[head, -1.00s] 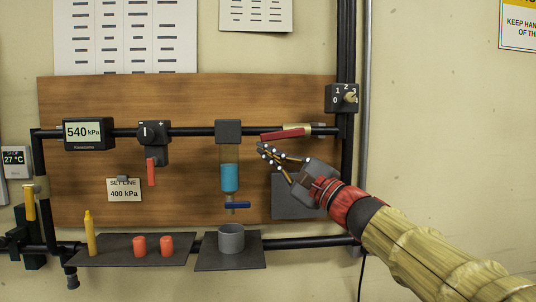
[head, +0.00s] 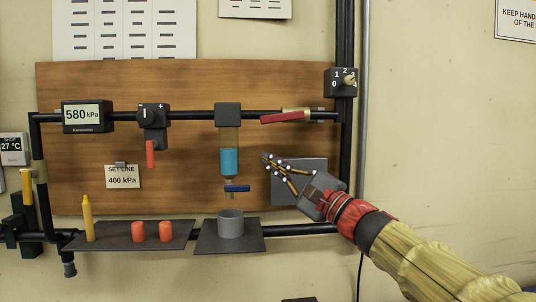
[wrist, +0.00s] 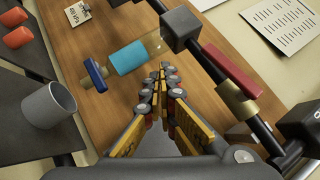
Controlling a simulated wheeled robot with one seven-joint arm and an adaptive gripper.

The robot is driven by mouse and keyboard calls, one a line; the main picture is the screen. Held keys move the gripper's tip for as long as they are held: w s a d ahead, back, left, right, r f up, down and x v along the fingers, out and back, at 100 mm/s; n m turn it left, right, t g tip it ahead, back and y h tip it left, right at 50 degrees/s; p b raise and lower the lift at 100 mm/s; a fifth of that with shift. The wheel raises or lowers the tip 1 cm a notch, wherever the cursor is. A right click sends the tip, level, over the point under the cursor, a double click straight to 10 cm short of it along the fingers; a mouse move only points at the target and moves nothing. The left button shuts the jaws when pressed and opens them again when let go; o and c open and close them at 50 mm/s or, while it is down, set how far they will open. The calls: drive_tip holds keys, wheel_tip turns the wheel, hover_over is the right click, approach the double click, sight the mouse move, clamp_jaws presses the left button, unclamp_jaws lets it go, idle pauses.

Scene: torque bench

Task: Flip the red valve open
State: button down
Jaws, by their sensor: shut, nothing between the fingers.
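The red valve handle (head: 283,117) sits at the right end of the upper black pipe, beside a brass fitting (head: 298,112). It lies nearly along the pipe, with its left end slightly lower. In the wrist view the red handle (wrist: 231,70) is right of the fingers, with the brass body (wrist: 236,102) at its near end. My gripper (head: 266,158) is shut and empty, below the handle and apart from it. In the wrist view my gripper's fingertips (wrist: 165,72) are together, near the blue liquid tube.
A blue-filled tube (head: 230,162) with a blue lever (head: 237,188) hangs just left of my fingers, above a grey cup (head: 230,224). A gauge (head: 82,115) reads 580 kPa; a card (head: 122,177) says 400 kPa. Another red lever (head: 151,153) hangs from the regulator.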

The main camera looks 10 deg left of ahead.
drive_tip(key=s+d+f, duration=0.2)
drive_tip(key=s+f, duration=0.2)
drive_tip(key=shift+s+f, duration=0.35)
wheel_tip(320, 180, down, 10)
drive_tip(key=s+a+f+n+g+h, duration=0.1)
drive_tip(key=s+a+n+g+h, duration=0.1)
drive_tip(key=a+g, duration=0.15)
drive_tip(key=s+d+f+n+g+h, duration=0.25)
drive_tip(key=s+f, duration=0.25)
drive_tip(key=f, duration=0.3)
drive_tip(key=s+d+f+n+g+h, duration=0.1)
drive_tip(key=s+d+f+n+h, duration=0.15)
drive_tip(key=s+f, duration=0.4)
drive_tip(key=s+d+f+n+h, duration=0.1)
drive_tip(key=s+d+f+h, duration=0.3)
drive_tip(key=d, duration=0.4)
drive_tip(key=s+d+f+n+h, duration=0.1)
drive_tip(key=s+d+f+h, duration=0.2)
drive_tip(key=s+d, duration=0.3)
drive_tip(key=s+d+f+n+h, duration=0.2)
drive_tip(key=s+d+f+h, duration=0.2)
drive_tip(key=d, duration=0.7)
drive_tip(key=shift+s+d+f+t+h, duration=0.3)
drive_tip(key=shift+s+f, duration=0.35)
drive_tip(key=shift+s, duration=0.1)
